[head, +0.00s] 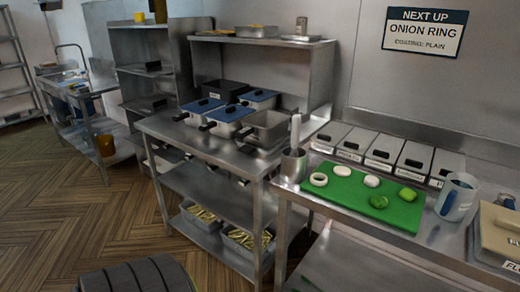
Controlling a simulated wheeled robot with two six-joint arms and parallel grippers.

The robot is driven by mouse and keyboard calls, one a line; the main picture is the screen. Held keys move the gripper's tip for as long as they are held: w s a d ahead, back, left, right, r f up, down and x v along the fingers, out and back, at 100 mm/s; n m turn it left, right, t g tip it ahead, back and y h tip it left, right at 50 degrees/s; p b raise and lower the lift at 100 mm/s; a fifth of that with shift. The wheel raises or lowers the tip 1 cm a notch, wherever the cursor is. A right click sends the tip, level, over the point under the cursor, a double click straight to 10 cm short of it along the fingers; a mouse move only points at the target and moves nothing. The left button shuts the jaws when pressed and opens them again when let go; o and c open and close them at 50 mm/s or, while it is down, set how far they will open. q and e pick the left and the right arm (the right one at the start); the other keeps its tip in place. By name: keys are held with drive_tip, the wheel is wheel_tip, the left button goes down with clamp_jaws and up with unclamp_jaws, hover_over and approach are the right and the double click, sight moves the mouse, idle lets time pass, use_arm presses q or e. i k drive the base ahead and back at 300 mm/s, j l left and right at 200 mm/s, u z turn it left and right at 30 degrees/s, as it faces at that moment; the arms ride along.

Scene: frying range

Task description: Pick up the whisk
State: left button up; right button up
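I cannot make out a whisk for certain. A metal cup (293,165) at the left end of the right-hand table holds an upright pale utensil (295,131); its lower end is hidden in the cup, so I cannot tell what it is. A clear jug (456,197) stands right of the green board, with something bluish inside.
A green board (347,205) carries white rings and green pieces. Several labelled bins (384,153) line the wall behind it. A tan-lidded container (497,234) is at the right edge. Fryer pots with blue lids (229,113) stand on the left-hand table. Wood floor (50,215) is open at left.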

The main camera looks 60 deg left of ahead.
sight(297, 119)
drive_tip(key=u, duration=1.5)
drive_tip(key=i+l, duration=0.1)
drive_tip(key=l, duration=0.15)
drive_tip(key=u, duration=0.05)
